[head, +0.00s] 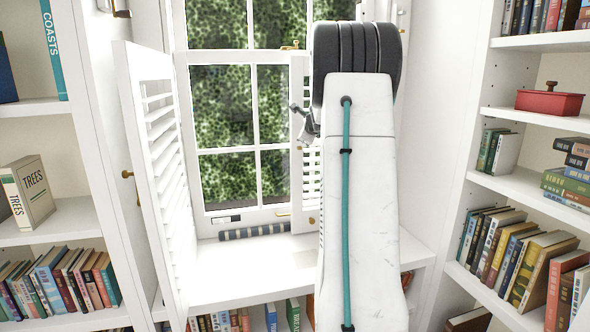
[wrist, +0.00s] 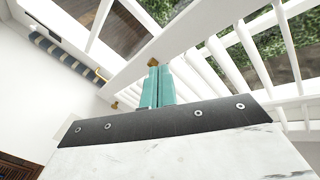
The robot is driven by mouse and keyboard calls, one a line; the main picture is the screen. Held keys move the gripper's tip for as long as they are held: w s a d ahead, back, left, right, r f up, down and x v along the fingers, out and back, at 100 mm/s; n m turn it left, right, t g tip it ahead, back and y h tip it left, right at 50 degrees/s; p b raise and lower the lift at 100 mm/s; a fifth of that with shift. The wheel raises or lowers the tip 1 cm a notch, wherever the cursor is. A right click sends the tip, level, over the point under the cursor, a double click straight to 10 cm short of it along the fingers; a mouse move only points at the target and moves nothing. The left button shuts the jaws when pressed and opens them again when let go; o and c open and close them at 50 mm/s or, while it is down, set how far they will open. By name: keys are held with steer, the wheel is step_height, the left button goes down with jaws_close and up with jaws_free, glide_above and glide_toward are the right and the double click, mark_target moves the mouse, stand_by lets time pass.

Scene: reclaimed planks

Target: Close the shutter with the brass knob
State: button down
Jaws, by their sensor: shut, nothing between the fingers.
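The right shutter (head: 309,170) is a white louvred panel at the right side of the window, partly hidden behind my arm. In the wrist view its slats (wrist: 225,65) run off to the right, beside a plain white stile. A brass knob (wrist: 153,62) shows on that stile, right at the tips of my gripper (wrist: 158,71). The teal fingers are shut together and empty. I cannot tell whether they touch the knob. In the head view my arm hides the fingers. The left shutter (head: 160,150) stands swung out into the room.
A second small brass piece (wrist: 115,105) sits lower along the stile. A striped roll (head: 254,231) lies on the white window sill (head: 240,280). Bookshelves stand left and right. A red box (head: 549,102) is on the right shelf. Open space lies between the shutters.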

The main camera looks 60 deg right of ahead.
steer(key=s+a+f+m+g+y, duration=0.2)
steer(key=a+f+m, duration=0.2)
steer(key=a+m, duration=0.15)
steer(key=m, duration=0.6)
glide_toward(292, 173)
steer(key=f, duration=0.2)
steer(key=w+d, duration=0.2)
steer(key=w, duration=0.1)
steer(key=shift+f+g, duration=0.1)
steer(key=shift+g, duration=0.2)
